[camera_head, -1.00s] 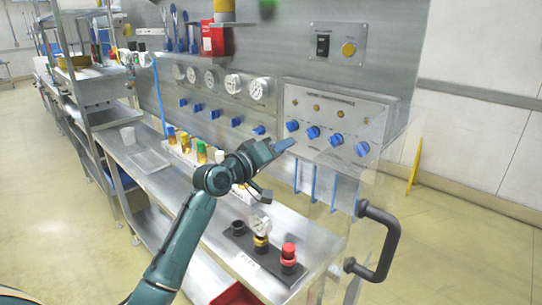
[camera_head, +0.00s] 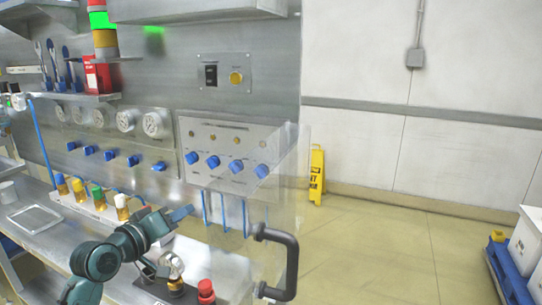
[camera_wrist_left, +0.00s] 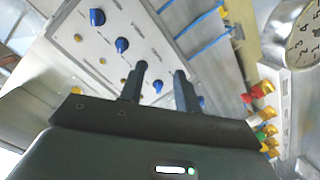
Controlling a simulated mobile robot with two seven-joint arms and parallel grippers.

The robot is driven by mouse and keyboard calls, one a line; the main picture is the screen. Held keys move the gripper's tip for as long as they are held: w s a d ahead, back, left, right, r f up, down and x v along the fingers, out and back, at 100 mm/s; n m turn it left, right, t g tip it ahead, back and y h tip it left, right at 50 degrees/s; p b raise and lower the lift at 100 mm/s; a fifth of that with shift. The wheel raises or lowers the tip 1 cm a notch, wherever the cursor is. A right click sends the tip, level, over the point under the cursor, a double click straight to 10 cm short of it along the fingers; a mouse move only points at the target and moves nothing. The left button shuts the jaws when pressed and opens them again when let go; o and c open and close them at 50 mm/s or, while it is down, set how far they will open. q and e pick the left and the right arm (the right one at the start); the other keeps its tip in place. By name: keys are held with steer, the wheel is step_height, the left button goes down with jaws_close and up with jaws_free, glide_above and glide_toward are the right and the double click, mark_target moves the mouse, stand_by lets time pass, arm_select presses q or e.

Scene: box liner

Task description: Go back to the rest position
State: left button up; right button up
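My left gripper (camera_head: 178,214) is in front of the steel workstation, at the lower left of the head view. It hangs over the bench, below a panel with blue knobs (camera_head: 213,161). In the left wrist view its two dark fingers (camera_wrist_left: 160,76) stand apart with nothing held between them. Blue knobs (camera_wrist_left: 122,45) show beyond the fingers, and a gauge (camera_wrist_left: 303,37) is at the upper right. My right gripper is in neither view.
A dark curved handle (camera_head: 291,262) on a clear guard stands right of my left gripper. Several coloured-cap bottles (camera_head: 98,197) and a red-topped part (camera_head: 206,291) are on the bench. A yellow floor sign (camera_head: 317,175) and a blue cart (camera_head: 511,272) stand right; the floor between is clear.

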arm_select(q)
steer(key=s+d+f+m+g+y, duration=0.35)
steer(key=s+f+g, duration=0.35)
steer(key=s+f, duration=1.05)
steer(key=s+f+m+g+y, duration=0.1)
steer(key=s+f+g, duration=0.2)
steer(key=s, duration=0.6)
steer(key=s+f+m+g+y, duration=0.1)
steer(key=s+f+m+g, duration=0.15)
steer(key=s, duration=0.65)
steer(key=w+d+f+t+h, duration=0.2)
steer(key=w+d+f+t, duration=0.3)
steer(key=f, duration=0.4)
steer(key=shift+w+d+t+h, duration=0.2)
steer(key=shift+w+t+h, duration=0.3)
steer(key=shift+t, duration=0.65)
steer(key=shift+w, duration=0.15)
